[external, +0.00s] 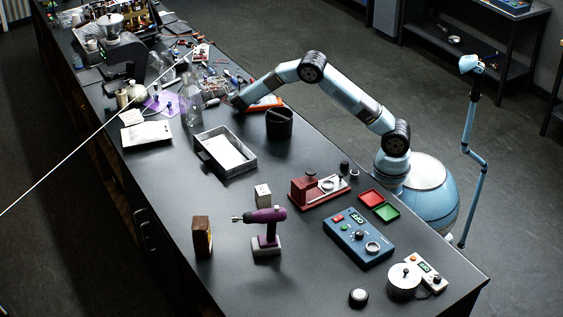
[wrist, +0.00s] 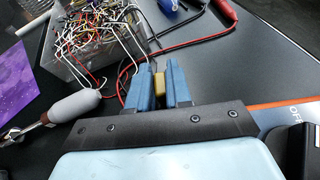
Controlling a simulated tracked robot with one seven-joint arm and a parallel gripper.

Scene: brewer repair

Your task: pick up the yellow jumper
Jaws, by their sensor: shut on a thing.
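The yellow jumper (wrist: 159,84) is a small yellow block between the two blue fingers of my gripper (wrist: 160,90) in the wrist view. The fingers are shut on it, and only part of it shows. In the external view my gripper (external: 237,103) is low over the far part of the black bench, beside the glass flask. The jumper is too small to make out there.
A clear bin (wrist: 70,68) of tangled wires lies just beyond my fingers. A grey-handled tool (wrist: 72,107) and a purple sheet (wrist: 20,85) lie to the left. A glass flask (external: 192,100), a dark cup (external: 279,124) and a grey tray (external: 224,152) stand nearby.

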